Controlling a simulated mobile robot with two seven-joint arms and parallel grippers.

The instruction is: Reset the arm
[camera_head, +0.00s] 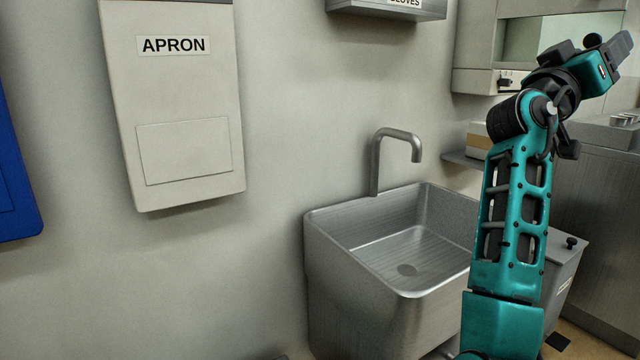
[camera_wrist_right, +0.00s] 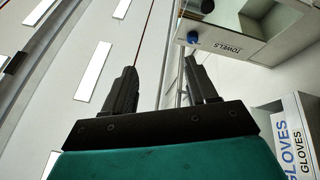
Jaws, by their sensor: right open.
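My right arm (camera_head: 515,215) rises at the right of the head view, teal with black joints, in front of the sink's right side. Its right gripper (camera_head: 622,50) is at the upper right, raised and pointing up to the right. In the right wrist view the two black fingers of my right gripper (camera_wrist_right: 160,88) stand apart with nothing between them. That view looks up toward the ceiling. My left gripper is in neither view.
A steel sink (camera_head: 335,265) with a tap (camera_head: 400,137) stands against the wall. An apron dispenser (camera_head: 180,100) hangs at left, a gloves box (camera_head: 385,10) above. A towels cabinet (camera_wrist_right: 228,45) is beyond the right gripper. A blue panel (camera_head: 15,180) is at far left.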

